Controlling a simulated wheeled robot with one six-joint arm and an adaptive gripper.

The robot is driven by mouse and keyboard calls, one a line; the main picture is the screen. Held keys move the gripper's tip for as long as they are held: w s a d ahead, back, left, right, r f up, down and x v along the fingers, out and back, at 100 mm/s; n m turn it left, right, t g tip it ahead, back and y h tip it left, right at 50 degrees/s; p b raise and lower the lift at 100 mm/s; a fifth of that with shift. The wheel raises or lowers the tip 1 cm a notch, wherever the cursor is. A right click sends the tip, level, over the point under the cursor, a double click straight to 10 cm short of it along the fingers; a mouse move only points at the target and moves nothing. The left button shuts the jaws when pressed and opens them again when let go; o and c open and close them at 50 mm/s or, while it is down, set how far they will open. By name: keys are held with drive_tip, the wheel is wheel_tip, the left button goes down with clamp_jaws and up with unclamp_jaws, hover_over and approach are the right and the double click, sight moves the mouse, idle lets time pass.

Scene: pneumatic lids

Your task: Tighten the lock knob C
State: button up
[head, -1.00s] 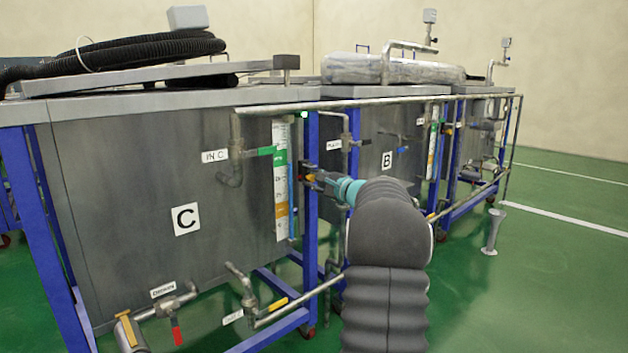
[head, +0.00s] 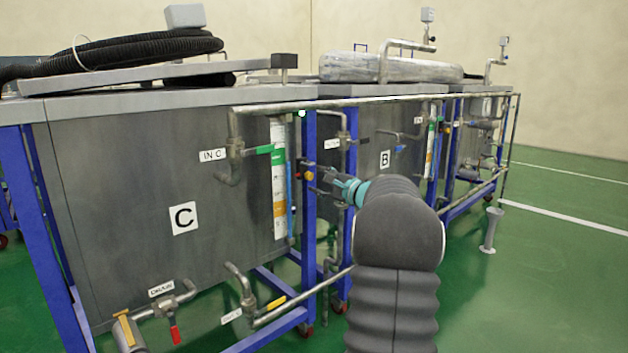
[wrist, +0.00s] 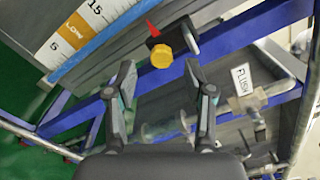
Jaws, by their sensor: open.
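The lock knob C appears to be the yellow knob (wrist: 161,56) on a small black mount, with a red pointer (wrist: 152,26) beside it in the wrist view. In the head view the yellow knob (head: 309,175) shows small on the blue post at the right end of tank C (head: 130,180). My gripper (wrist: 160,73) is open, its two fingers apart. The knob lies just beyond the fingertips, roughly centred between them, and nothing is held. In the head view my gripper (head: 325,178) is just right of the knob, with a small gap.
A level scale (wrist: 85,25) and a blue strip run left of the knob. A blue frame bar (wrist: 230,38) passes behind it. A pipe with a FLUSH label (wrist: 241,78) is close on the right. In the head view a long rail (head: 400,99) runs above my arm.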

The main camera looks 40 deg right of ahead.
drive_tip(key=shift+s+d+f, duration=0.15)
drive_tip(key=shift+s, duration=2)
drive_tip(key=s+a+f+n+g+y, duration=0.1)
drive_tip(key=s+a+f+n+g, duration=0.2)
drive_tip(key=f, duration=0.6)
drive_tip(key=s+a+f+n+g+y+p, duration=0.1)
drive_tip(key=s+a+f+n+g, duration=0.25)
drive_tip(key=a, duration=0.45)
drive_tip(key=s+a+f+n+g+p, duration=0.1)
drive_tip(key=s+a+f+n+g, duration=0.1)
drive_tip(key=s+a+g, duration=0.35)
drive_tip(key=s+a+r+n+h+p, duration=0.1)
drive_tip(key=s+a+r+n+p, duration=0.2)
drive_tip(key=s+a+n, duration=0.4)
drive_tip(key=s+a+r+n+h+p, duration=0.2)
drive_tip(key=s+a+r+n, duration=0.4)
drive_tip(key=s+a, duration=0.7)
drive_tip(key=a+n+p, duration=0.1)
drive_tip(key=a, duration=0.6)
drive_tip(key=shift+p, duration=0.4)
drive_tip(key=shift+n, duration=0.25)
